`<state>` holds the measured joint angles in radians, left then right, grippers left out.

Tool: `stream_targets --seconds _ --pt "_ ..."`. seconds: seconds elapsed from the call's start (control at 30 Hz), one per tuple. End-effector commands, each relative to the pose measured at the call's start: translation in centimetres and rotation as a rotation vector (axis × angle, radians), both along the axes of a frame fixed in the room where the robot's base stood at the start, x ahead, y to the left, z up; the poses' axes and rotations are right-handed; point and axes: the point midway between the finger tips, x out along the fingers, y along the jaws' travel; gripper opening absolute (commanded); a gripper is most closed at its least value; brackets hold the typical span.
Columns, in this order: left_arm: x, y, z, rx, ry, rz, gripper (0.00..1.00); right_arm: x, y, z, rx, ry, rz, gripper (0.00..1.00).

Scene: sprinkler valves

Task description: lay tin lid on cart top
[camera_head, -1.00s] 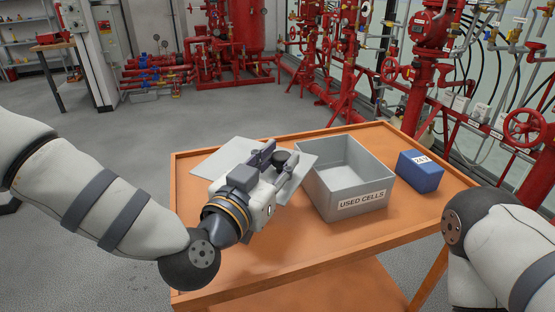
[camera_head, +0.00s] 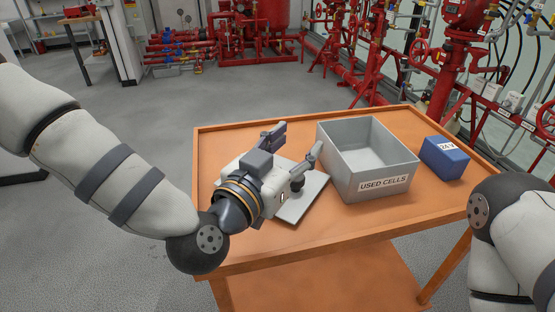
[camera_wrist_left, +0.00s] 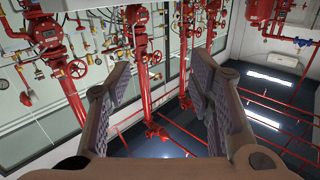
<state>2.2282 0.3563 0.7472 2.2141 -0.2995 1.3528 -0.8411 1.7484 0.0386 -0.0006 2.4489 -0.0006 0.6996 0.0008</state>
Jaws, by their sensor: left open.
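The tin lid (camera_head: 310,195), a flat grey plate, lies on the orange cart top (camera_head: 365,225), just left of the grey tin. A dark knob (camera_head: 297,184) shows on the lid. My left gripper (camera_head: 293,147) is over the lid and hides its left part. Its two fingers are spread with nothing between them; in the left wrist view, the fingers (camera_wrist_left: 165,92) also stand apart and empty. My right arm shows at the right edge of the head view, but its gripper is out of view.
The open grey tin labelled USED CELLS (camera_head: 367,160) stands right of the lid. A blue box (camera_head: 444,158) sits near the cart's right end. The cart's front strip and far left corner are clear. Red pipes and valves (camera_head: 465,60) stand behind the cart.

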Motion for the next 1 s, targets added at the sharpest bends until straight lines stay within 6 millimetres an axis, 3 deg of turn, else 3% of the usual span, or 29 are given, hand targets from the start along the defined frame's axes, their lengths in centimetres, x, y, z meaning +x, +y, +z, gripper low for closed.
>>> stream_targets --seconds 0.2,0.4,1.0 --pt "-5.6 2.7 0.5 0.000 -0.005 -0.002 0.48 0.8 0.0 0.8 0.000 -0.028 0.000 0.40" --pt "-8.3 4.1 0.7 0.000 -0.010 0.000 0.48 1.9 0.0 1.8 0.000 -0.066 -0.001 0.40" --pt "-8.6 4.3 0.2 -0.002 -0.004 0.000 0.48 1.8 0.0 1.8 0.000 -0.065 -0.002 0.40"
